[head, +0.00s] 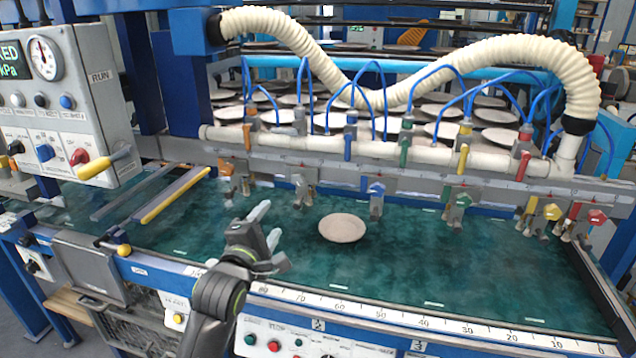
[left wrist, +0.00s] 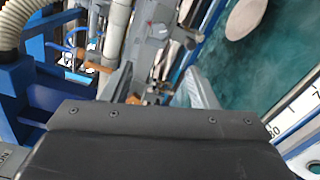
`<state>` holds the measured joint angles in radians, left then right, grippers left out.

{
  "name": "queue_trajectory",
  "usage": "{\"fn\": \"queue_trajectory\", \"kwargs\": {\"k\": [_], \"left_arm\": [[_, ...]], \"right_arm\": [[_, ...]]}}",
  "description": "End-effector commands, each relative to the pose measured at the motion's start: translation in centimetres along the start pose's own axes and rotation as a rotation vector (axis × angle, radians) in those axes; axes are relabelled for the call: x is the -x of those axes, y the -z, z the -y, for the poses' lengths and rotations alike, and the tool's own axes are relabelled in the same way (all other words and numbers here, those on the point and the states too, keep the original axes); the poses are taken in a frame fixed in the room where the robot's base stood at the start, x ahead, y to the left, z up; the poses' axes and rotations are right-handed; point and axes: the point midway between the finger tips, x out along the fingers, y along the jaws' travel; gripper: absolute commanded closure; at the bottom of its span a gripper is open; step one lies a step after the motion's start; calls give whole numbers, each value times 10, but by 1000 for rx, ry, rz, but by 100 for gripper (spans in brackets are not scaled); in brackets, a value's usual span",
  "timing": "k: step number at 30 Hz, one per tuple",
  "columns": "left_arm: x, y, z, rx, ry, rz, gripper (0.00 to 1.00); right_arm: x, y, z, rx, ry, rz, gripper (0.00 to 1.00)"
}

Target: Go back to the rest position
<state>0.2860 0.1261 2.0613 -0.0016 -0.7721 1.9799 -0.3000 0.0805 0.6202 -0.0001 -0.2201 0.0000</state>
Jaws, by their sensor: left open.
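My left gripper (head: 268,228) is over the green bed (head: 420,270) of the machine, near its front edge. Its fingers are apart and hold nothing. A round beige plate (head: 343,228) lies on the green bed to the right of the gripper, apart from it. In the left wrist view the plate (left wrist: 245,18) is at the top right, and part of my gripper (left wrist: 195,88) shows in the middle. My right gripper is in neither view.
A ruler strip (head: 390,318) runs along the bed's front edge. Behind the bed, a bar with coloured valves (head: 400,185) and blue hoses crosses over. A control box (head: 70,100) with a gauge stands at the left. Several plates lie on racks behind.

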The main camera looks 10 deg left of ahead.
Motion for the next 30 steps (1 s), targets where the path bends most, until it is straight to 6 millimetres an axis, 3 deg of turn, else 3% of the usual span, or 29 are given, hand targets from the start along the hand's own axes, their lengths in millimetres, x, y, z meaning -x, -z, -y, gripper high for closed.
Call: {"fn": "queue_trajectory", "kwargs": {"k": [5,11,15,21,30], "left_arm": [[13,12,22,-97,63,-30,47],[65,49,87,-443,294,-79,47],[115,74,132,-712,492,-58,47],[196,101,183,-1070,781,71,47],[314,121,224,-1459,1121,418,47]], "right_arm": [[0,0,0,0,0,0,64],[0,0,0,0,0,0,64],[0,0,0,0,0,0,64],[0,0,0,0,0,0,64],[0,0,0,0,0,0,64]]}}
